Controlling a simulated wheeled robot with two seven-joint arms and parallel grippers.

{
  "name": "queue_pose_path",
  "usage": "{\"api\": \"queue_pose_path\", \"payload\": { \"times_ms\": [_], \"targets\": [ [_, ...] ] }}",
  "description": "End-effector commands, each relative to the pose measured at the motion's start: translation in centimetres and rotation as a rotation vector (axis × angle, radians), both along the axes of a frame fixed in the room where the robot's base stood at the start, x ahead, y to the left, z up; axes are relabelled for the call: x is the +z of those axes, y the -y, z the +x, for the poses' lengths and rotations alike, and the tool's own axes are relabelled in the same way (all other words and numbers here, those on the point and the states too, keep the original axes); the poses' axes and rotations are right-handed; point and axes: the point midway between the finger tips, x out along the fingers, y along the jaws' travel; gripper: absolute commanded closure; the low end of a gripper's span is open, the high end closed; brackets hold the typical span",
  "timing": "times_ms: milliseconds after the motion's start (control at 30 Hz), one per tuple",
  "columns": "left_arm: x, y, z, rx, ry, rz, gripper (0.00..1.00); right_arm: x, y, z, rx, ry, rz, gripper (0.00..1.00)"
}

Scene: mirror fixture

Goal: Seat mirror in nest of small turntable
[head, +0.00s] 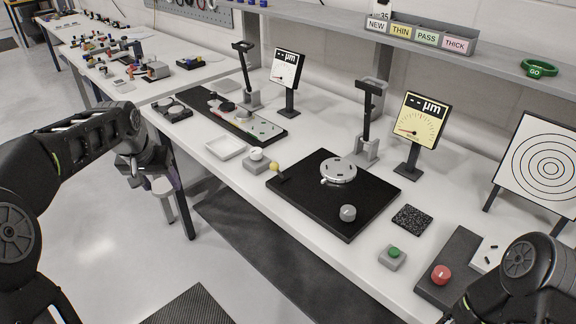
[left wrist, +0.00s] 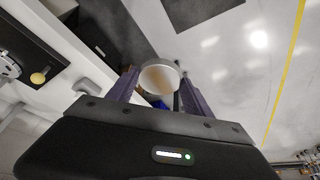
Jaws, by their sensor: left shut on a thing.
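A round mirror (left wrist: 160,77) with a pale rim and a brownish reflecting face is between the fingers of my left gripper (left wrist: 160,92) in the left wrist view. The gripper is shut on it. In the head view my left gripper (head: 146,172) hangs over the floor, off the bench's front edge and left of the turntable. I cannot clearly make out the mirror there. The small silver turntable (head: 338,168) stands on a black base plate (head: 314,208) on the bench; its nest is too small to tell. My right arm shows at the lower right, but its gripper is out of frame.
A grey block with a white round top (head: 256,160) and a yellow knob (head: 274,166) are left of the turntable. A grey knob (head: 348,213) is in front of it. A post stand (head: 367,120) and a yellow dial display (head: 418,118) stand behind. A white tray (head: 226,147) is farther left.

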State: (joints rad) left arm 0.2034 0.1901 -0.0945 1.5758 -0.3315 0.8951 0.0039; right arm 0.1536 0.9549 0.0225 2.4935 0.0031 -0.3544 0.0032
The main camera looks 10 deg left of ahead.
Motion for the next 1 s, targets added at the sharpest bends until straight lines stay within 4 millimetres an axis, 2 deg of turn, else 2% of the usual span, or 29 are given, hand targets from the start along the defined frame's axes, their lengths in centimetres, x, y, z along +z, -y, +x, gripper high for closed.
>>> {"api": "queue_pose_path", "payload": {
  "times_ms": [167,267,433,500,600,733,1000],
  "targets": [
    [-1.2,4.7,0.3,-0.042,-0.006,-0.003,0.87,0.0,0.0,0.0,0.000,0.000,0.000,0.64],
    [-2.3,8.9,0.1,-0.079,-0.009,-0.004,0.87,0.0,0.0,0.0,0.000,0.000,0.000,0.64],
    [-4.1,16.6,-1.2,-0.154,-0.007,-0.002,0.87,0.0,0.0,0.0,0.000,0.000,0.000,0.64],
    [-4.7,19.0,-1.9,-0.180,-0.004,0.000,0.87,0.0,0.0,0.0,0.000,0.000,0.000,0.64],
    [-5.3,21.4,-2.7,-0.208,0.000,0.000,0.87,0.0,0.0,0.0,0.000,0.000,0.000,0.64],
    [-5.6,22.6,-3.2,-0.220,0.002,0.000,0.87,0.0,0.0,0.0,0.000,0.000,0.000,0.64],
    [-5.7,22.5,-3.2,-0.220,0.003,0.000,0.87,0.0,0.0,0.0,0.000,0.000,0.000,0.64]
  ]
}}
